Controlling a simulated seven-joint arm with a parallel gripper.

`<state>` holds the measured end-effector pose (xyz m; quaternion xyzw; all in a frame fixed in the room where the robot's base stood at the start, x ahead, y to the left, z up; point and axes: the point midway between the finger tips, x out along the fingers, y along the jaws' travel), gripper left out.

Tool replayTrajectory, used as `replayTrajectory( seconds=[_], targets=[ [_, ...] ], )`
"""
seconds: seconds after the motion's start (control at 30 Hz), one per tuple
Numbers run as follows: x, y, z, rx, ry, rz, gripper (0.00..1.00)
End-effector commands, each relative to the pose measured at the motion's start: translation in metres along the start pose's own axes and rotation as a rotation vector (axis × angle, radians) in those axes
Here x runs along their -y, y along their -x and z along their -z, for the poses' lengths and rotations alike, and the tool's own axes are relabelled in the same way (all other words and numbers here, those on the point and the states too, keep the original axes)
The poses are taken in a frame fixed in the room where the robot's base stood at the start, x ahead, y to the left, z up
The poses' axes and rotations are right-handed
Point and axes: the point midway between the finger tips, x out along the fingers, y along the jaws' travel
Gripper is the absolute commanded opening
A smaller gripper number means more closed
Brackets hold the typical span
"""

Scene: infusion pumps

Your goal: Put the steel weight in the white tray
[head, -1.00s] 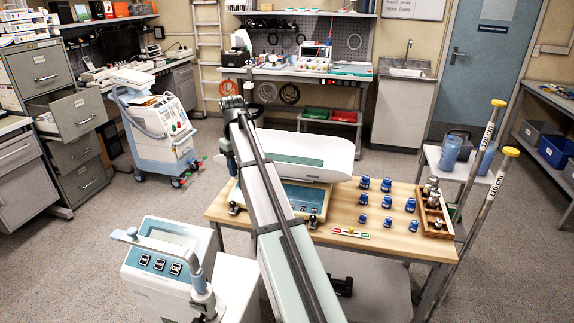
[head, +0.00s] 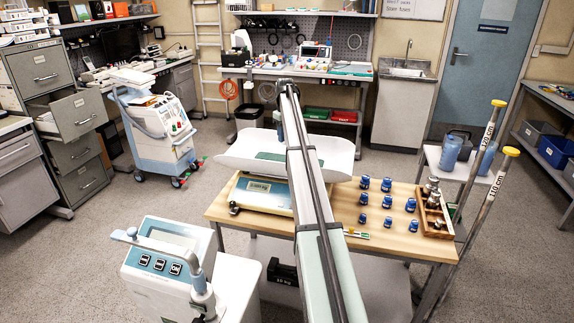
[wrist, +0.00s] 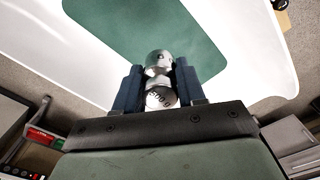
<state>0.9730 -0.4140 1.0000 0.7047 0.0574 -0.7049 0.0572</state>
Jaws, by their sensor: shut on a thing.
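The steel weight (wrist: 159,97) is a shiny metal cylinder with a knob and engraved marking, seen in the wrist view. My gripper (wrist: 158,75) is shut on it, with one blue finger on each side. The white tray (head: 238,158) is the wide curved pan on top of the scale in the head view, with a green pad in its middle. In the wrist view the tray (wrist: 262,52) and its green pad lie beyond the weight. The weight appears over the tray; the gap cannot be judged. In the head view my arm hides the weight and part of the tray.
The scale base (head: 262,192) stands on a wooden table (head: 380,245). Several blue-capped vials (head: 388,203) stand to its right, beside a wooden box (head: 433,222) holding metal weights. A pump unit (head: 180,275) stands at the front left. Two marked poles lean at the right.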

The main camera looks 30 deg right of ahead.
Motion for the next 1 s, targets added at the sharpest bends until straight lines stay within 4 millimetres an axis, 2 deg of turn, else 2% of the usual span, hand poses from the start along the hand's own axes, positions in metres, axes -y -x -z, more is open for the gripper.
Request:
replayTrajectory(
  seconds=[0.17, 0.5, 0.77, 1.0],
  targets=[
    [-0.011, -0.006, 0.002, -0.001, -0.002, 0.0, 0.0],
    [-0.01, -0.054, 0.001, 0.0, -0.002, 0.0, 0.0],
    [-0.01, -0.072, 0.001, -0.001, -0.002, 0.0, 0.0],
    [-0.01, -0.099, 0.001, 0.0, -0.002, 0.0, 0.0]
  ],
)
